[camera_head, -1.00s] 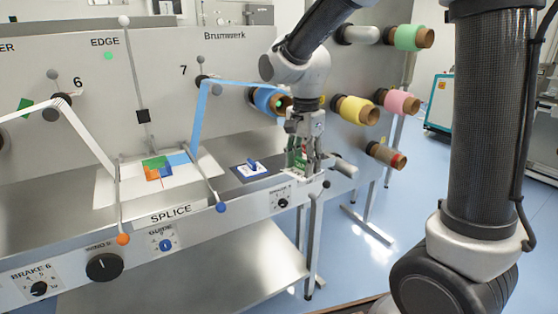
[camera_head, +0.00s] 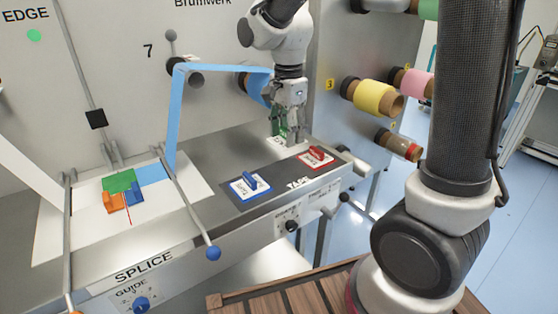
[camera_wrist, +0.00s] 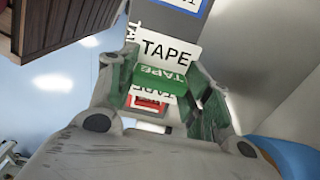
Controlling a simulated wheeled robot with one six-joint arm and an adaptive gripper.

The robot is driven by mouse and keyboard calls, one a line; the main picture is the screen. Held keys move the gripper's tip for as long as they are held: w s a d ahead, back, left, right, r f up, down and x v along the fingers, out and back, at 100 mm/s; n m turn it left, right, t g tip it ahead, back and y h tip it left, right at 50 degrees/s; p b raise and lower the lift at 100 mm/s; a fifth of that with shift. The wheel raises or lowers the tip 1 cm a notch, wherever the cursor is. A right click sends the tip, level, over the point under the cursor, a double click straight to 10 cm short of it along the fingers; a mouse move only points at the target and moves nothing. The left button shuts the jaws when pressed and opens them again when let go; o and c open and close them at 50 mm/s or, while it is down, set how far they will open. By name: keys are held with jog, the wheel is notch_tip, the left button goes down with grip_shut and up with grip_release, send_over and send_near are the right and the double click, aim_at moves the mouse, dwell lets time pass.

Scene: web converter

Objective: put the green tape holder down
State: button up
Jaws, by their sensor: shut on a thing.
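My gripper (camera_head: 286,132) is shut on the green tape holder (camera_wrist: 160,80), whose green grip shows between the fingers in the wrist view. A white plate marked TAPE lies beside that grip. In the head view the fingers hide most of the holder. It is over the back of the metal ledge, behind the red tape holder (camera_head: 316,156). I cannot tell whether it touches the ledge. The blue tape holder (camera_head: 250,186) sits to the front left on the dark TAPE strip (camera_head: 278,187).
The splice area (camera_head: 85,215) with green, orange and blue pieces is at left. A blue web (camera_head: 178,115) runs beside my gripper. Yellow (camera_head: 372,97) and pink (camera_head: 412,83) rolls stick out at right. Bare metal ledge (camera_head: 222,150) lies left of my gripper.

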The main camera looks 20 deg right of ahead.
send_over(286, 172)
notch_tip(286, 172, down, 6)
jog(key=shift+w+f, duration=0.1)
jog(key=shift+f, duration=1.9)
jog(key=shift+f, duration=0.15)
jog(key=o, duration=1)
